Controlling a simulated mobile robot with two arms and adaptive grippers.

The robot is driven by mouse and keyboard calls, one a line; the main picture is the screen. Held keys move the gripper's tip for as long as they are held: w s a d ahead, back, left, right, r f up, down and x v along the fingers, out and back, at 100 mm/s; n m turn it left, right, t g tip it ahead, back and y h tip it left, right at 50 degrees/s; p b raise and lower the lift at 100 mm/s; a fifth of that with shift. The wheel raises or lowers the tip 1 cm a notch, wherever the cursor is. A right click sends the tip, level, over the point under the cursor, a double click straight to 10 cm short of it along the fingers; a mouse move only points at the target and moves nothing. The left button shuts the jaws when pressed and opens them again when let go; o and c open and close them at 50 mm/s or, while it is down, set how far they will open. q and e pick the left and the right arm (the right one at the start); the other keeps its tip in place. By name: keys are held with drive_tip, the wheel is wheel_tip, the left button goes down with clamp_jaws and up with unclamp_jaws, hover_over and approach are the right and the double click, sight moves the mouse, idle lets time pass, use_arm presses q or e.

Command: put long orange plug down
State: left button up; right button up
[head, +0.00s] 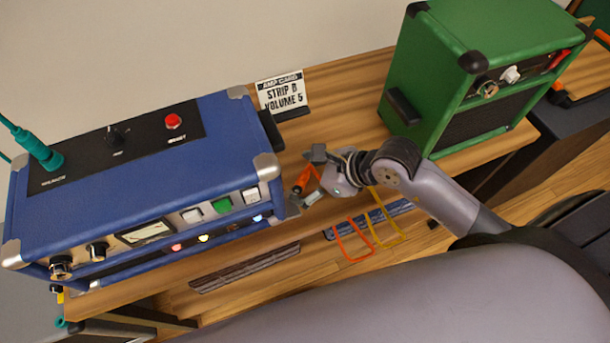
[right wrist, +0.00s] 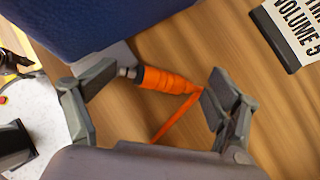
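The long orange plug (head: 304,180) is by the right end of the blue amp, between the spread fingers of my right gripper (head: 303,178). In the right wrist view, the plug (right wrist: 165,80) has a silver tip and an orange cable trailing down. My right gripper (right wrist: 162,76) is open wide there, one finger near the silver tip and the other near the cable end. The plug looks to be lying on the wooden top, though its contact is hard to judge. My left gripper is not in view.
A blue amp (head: 140,190) stands left on the wooden bench (head: 345,75), a green amp (head: 455,75) right. Orange and yellow cable loops (head: 354,241) hang at the front edge. Bare wood shows behind the gripper.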

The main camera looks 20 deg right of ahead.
drive_tip(key=shift+s+d+f, duration=0.25)
drive_tip(key=shift+r, duration=0.15)
drive_tip(key=shift+d+r+p, duration=0.15)
drive_tip(key=shift+r+p, duration=0.5)
drive_tip(key=shift+r, duration=0.2)
drive_tip(key=p+v, duration=0.2)
drive_tip(key=v, duration=0.9)
drive_tip(key=shift+s+r, duration=0.15)
drive_tip(key=shift+r, duration=0.05)
